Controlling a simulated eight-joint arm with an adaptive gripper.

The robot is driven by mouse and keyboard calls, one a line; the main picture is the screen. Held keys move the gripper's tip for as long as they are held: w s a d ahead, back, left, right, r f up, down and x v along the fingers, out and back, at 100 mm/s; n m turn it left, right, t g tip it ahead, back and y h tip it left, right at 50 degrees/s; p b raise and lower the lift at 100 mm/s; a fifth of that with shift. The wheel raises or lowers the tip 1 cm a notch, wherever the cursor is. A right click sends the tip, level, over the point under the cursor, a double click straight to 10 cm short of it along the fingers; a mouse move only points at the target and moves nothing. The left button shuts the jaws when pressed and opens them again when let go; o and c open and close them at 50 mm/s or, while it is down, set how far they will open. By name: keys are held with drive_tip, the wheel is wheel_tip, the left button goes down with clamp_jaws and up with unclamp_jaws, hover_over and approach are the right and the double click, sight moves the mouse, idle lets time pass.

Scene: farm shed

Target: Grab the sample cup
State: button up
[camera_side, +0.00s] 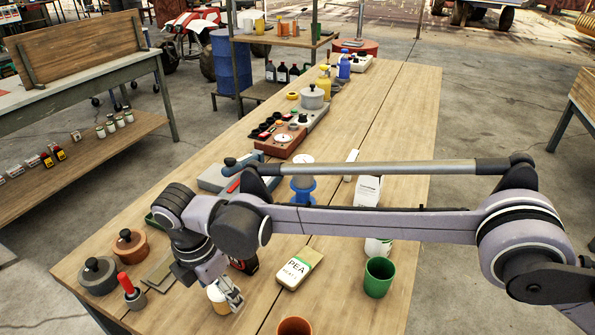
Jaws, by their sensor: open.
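A small pale cup with a tan top (217,301) stands near the front edge of the wooden table; it may be the sample cup, but no label is readable. My gripper (232,297) is open and points down at it, with its fingers overlapping the cup's right side in this view. I cannot tell whether they touch it or stand around it. A green cup (378,278), a white cup (378,247) partly behind it, and an orange-brown cup (294,326) cut off by the bottom edge stand to the right.
A PEA packet (299,270) lies right of my gripper. A red-handled tool (131,291), a grey pot (98,276) and a brown pot (130,244) stand left. A white carton (367,191) and blue spool (303,181) are behind my arm.

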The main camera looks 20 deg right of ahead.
drive_tip(key=shift+d+f, duration=0.15)
drive_tip(key=shift+f, duration=1.15)
drive_tip(key=c, duration=1.3)
drive_tip(key=shift+r, duration=0.15)
